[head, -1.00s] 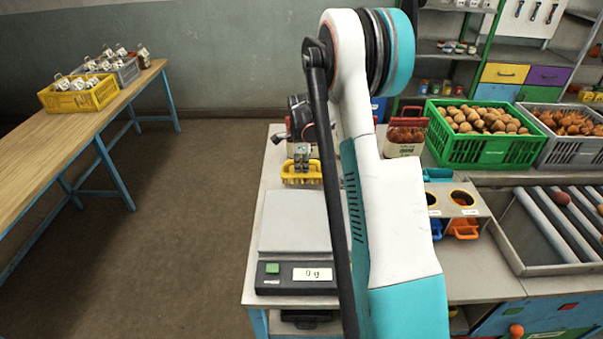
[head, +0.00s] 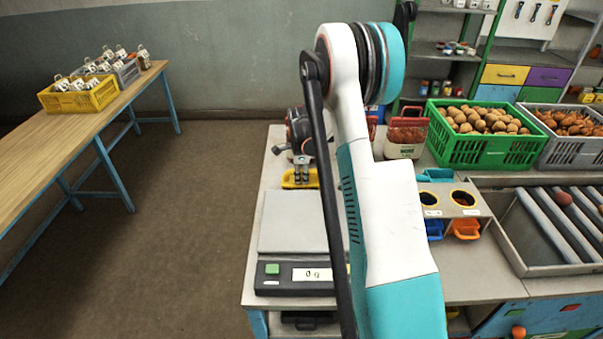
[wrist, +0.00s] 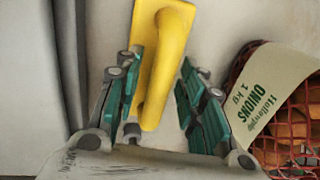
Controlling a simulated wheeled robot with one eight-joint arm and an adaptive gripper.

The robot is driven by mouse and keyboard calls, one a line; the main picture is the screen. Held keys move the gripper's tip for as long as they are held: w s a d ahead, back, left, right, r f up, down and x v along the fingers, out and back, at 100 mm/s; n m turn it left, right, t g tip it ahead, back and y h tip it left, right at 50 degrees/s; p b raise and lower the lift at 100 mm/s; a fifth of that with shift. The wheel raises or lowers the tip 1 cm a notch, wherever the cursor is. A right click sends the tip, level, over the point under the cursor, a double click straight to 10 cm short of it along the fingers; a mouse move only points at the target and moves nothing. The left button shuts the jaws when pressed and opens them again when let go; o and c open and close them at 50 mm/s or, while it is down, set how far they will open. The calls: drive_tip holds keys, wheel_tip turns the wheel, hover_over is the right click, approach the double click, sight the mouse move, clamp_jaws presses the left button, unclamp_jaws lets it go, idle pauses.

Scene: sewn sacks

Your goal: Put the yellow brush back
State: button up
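The yellow brush (head: 288,181) lies on the workbench just behind the scale. In the wrist view, the brush (wrist: 163,55) shows a flat plate with a raised handle that reaches back between my fingers. My gripper (head: 300,184) is low over it, pointing down. In the wrist view my gripper (wrist: 162,65) is open, with one green-padded finger on each side of the handle. The left finger is close to the brush; a clear gap shows on the right. I cannot tell whether the left finger touches it.
A scale (head: 293,225) reading 0 g stands in front of the brush. A red net bag of onions (wrist: 290,115) lies close on the right. A holder with two round holes (head: 450,200) has blue and orange items under it. A green crate (head: 480,152) stands farther right.

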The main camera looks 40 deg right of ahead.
wheel_tip(320, 180, up, 12)
drive_tip(key=s+a+p, duration=0.1)
drive_tip(key=p, duration=0.1)
drive_tip(key=shift+s+a, duration=0.2)
drive_tip(key=shift+s, duration=0.2)
idle(0.4)
